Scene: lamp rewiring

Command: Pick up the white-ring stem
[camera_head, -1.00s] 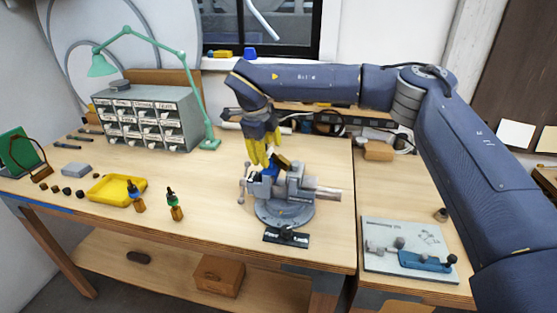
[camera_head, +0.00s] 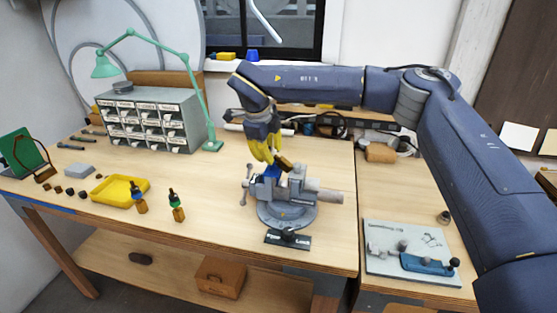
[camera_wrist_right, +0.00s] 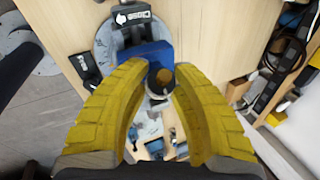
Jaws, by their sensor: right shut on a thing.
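My right gripper (camera_head: 268,158) is above the grey vise (camera_head: 287,212), its yellow fingers pointing down. In the right wrist view its fingers (camera_wrist_right: 160,90) close around a dark, round, end-on piece with a brownish middle (camera_wrist_right: 161,78). This looks like the stem; its white ring cannot be made out. In the head view a brown piece (camera_head: 284,162) sticks out right of the fingertips. A blue part (camera_head: 272,173) is just below, at the vise jaws; contact cannot be told. Two other stems, blue-ringed (camera_head: 139,198) and green-ringed (camera_head: 176,205), stand upright at left. My left gripper is out of view.
A yellow tray (camera_head: 120,190) lies left of the stems. A drawer cabinet (camera_head: 155,125) and green lamp (camera_head: 188,75) stand behind. A black label plate (camera_head: 287,239) is before the vise. A grey board with blue tool (camera_head: 410,250) lies at right.

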